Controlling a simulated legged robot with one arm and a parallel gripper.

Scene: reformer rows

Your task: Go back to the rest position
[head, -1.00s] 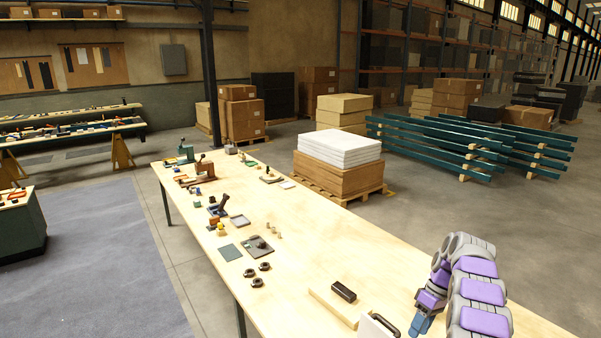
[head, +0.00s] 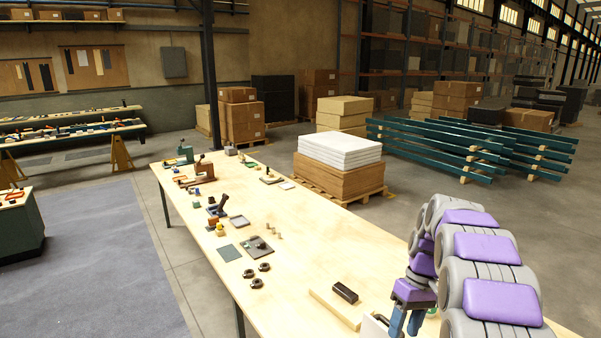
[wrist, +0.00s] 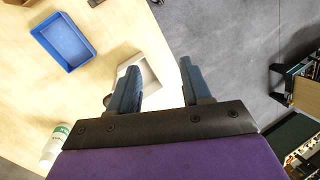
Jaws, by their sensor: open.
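My gripper (head: 406,322) is at the bottom right of the head view, over the near end of the long wooden workbench (head: 330,235). The wrist view shows its two blue fingers (wrist: 158,85) spread apart with nothing held between them. Below the fingers in that view is a white, box-like thing (wrist: 150,75) at the bench edge, partly hidden by the left finger. My purple and grey arm is folded at the right of the head view.
A black block (head: 345,292) lies on a pale board (head: 335,308). A blue tray (wrist: 63,42) and a white bottle (wrist: 54,146) are on the bench. Several small parts and tools stand farther along it. Open concrete floor (wrist: 220,30) lies beyond the edge.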

